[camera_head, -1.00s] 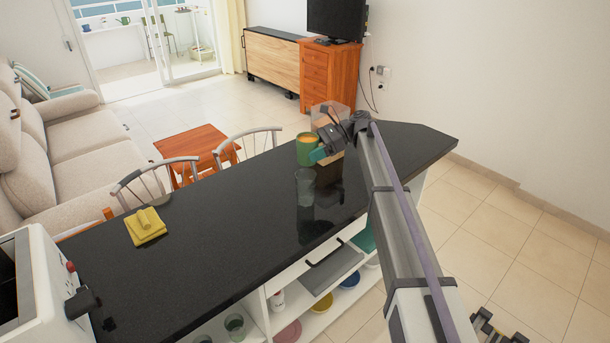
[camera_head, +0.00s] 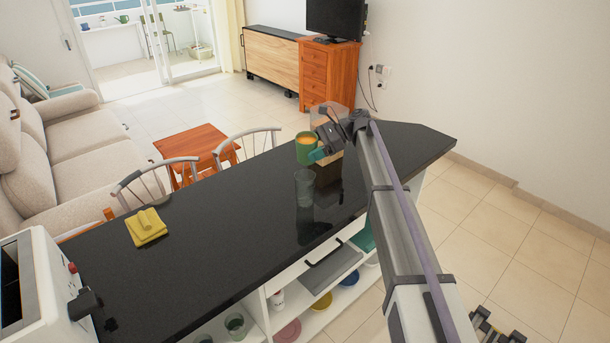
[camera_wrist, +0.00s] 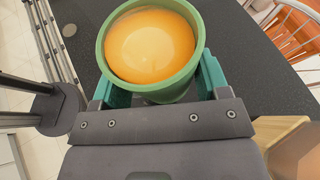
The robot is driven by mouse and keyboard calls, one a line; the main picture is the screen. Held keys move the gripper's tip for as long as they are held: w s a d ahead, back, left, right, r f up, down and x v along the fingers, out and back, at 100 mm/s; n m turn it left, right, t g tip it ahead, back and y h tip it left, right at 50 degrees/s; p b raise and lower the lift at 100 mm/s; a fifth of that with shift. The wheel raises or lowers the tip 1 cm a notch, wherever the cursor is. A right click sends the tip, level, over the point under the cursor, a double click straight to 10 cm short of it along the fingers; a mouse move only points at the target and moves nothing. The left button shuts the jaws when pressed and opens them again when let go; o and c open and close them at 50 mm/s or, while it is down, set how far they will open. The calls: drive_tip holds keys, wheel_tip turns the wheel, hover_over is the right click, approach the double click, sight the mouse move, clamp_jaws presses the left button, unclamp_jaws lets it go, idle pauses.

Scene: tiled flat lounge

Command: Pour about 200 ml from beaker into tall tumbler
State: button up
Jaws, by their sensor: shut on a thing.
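The beaker (camera_head: 304,150) is a green cup at the far part of the black counter, and orange liquid shows in its mouth. In the wrist view the green beaker (camera_wrist: 152,88) fills the upper middle, with the orange liquid a little below its rim. My gripper (camera_head: 318,155) has teal fingers; in the wrist view my gripper (camera_wrist: 155,85) is shut around the beaker, one finger on each side. The beaker looks about upright; whether it touches the counter I cannot tell. The tall tumbler (camera_head: 305,188) is clear grey glass, standing upright on the counter nearer the camera, and looks empty.
A clear box-like container (camera_head: 330,115) and a wooden block (camera_head: 326,158) are close beside my gripper. Folded yellow cloth (camera_head: 147,227) lies at the counter's left. Chairs (camera_head: 160,180) stand along the far edge. The counter (camera_head: 220,240) between cloth and tumbler is clear.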

drive_tip(key=shift+r, duration=0.15)
drive_tip(key=shift+w+f+n+t, duration=0.15)
drive_tip(key=shift+f+n+t, duration=0.2)
drive_tip(key=shift+n+t, duration=0.35)
idle(2.0)
drive_tip(key=shift+r+n+t+p, duration=0.4)
drive_tip(key=shift+n+t+p, duration=0.15)
drive_tip(key=shift+p, duration=0.3)
idle(1.6)
drive_tip(key=shift+f+n+t+h+b, duration=0.3)
drive_tip(key=shift+f+n+t, duration=0.15)
drive_tip(key=shift+t, duration=0.1)
idle(2.2)
